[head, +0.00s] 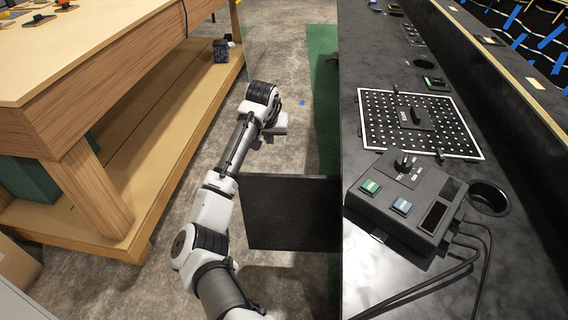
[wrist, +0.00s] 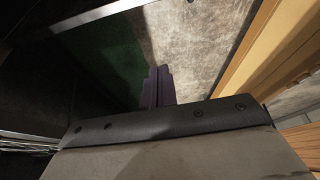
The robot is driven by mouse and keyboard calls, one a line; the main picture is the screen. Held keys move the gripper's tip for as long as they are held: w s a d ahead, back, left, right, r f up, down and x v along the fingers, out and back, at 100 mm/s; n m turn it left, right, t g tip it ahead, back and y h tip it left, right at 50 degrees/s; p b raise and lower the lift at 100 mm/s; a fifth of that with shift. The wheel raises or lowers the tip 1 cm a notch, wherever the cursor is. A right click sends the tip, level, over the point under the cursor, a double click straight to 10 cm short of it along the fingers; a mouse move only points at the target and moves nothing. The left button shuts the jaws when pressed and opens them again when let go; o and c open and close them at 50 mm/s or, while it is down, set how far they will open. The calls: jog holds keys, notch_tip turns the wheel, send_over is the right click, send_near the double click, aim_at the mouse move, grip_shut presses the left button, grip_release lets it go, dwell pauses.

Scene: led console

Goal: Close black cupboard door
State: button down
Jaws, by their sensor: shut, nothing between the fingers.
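The black cupboard door (head: 290,212) stands open in the head view, sticking out to the left from the side of the black console (head: 375,285). My gripper (head: 266,141) is low over the floor on the far side of the door, beyond its top edge, with the arm reaching past the door's left end. A gap shows between gripper and door in the head view. In the wrist view the dark fingers (wrist: 158,88) are together and empty, pointing at the floor. I cannot tell which dark surface at the left of the wrist view is the door.
A wooden workbench (head: 110,75) with a lower shelf stands at the left, leaving a concrete aisle (head: 285,60). A green mat (head: 322,90) lies along the console. A control box (head: 405,200) with cables and a perforated plate (head: 385,110) sit on the console top.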

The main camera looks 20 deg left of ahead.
notch_tip(320, 180, down, 11)
jog(key=s+p, duration=0.1)
jog(key=shift+s+r+g, duration=0.2)
jog(key=shift+s+g, duration=0.1)
jog(key=shift+g, duration=0.1)
dwell(0.3)
jog(key=shift+d+p, duration=0.1)
jog(key=shift+p, duration=0.2)
